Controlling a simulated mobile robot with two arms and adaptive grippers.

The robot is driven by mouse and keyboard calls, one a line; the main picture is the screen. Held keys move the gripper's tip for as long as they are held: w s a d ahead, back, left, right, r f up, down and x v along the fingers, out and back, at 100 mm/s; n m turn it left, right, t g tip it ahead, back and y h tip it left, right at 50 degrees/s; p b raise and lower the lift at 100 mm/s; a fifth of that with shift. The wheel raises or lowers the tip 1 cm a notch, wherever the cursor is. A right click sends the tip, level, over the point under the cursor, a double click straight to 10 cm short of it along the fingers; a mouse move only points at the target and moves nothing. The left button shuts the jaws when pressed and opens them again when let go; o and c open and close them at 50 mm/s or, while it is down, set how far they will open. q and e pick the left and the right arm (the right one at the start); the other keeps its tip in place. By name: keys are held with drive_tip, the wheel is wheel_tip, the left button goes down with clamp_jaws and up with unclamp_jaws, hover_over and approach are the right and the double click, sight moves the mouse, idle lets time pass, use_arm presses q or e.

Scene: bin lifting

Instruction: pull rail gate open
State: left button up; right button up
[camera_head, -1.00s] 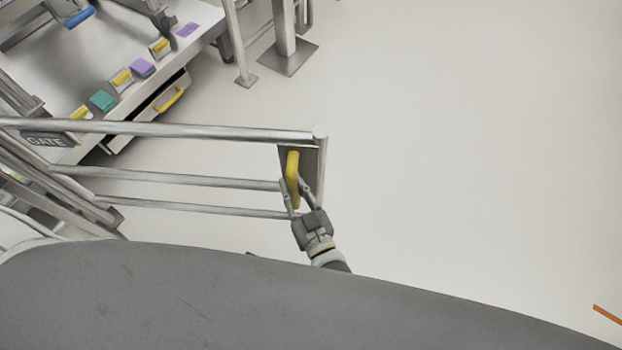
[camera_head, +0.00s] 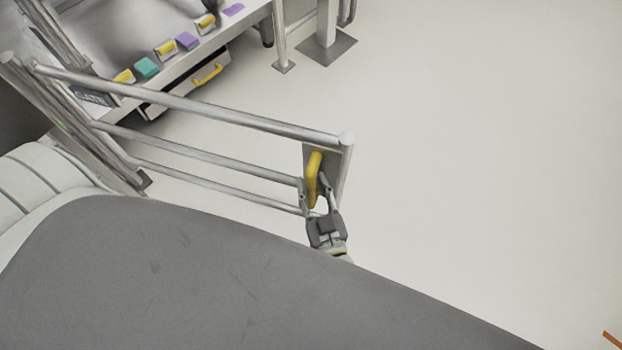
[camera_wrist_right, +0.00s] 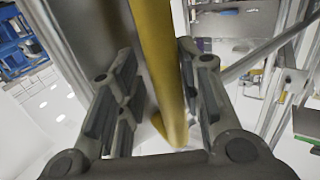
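The rail gate (camera_head: 220,111) is a set of grey metal tubes running from a post at the left to a free end post. A yellow upright handle (camera_head: 314,178) sits on a plate at that free end. My right gripper (camera_head: 316,190) is at the handle, with one finger on each side of it. The gate stands at an angle, tilted down to the right in the head view. My left gripper is out of view.
A workbench (camera_head: 190,55) with coloured blocks and a yellow-handled drawer (camera_head: 205,75) stands behind the gate. A post with a square base plate (camera_head: 328,49) stands beyond. My grey body fills the bottom. The floor (camera_head: 480,150) at the right is clear.

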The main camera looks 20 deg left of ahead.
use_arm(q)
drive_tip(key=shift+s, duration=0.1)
use_arm(e)
drive_tip(key=shift+o, duration=0.2)
drive_tip(key=shift+s+a, duration=0.1)
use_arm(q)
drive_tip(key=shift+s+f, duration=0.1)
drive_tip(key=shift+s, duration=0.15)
use_arm(e)
drive_tip(key=v, duration=1.2)
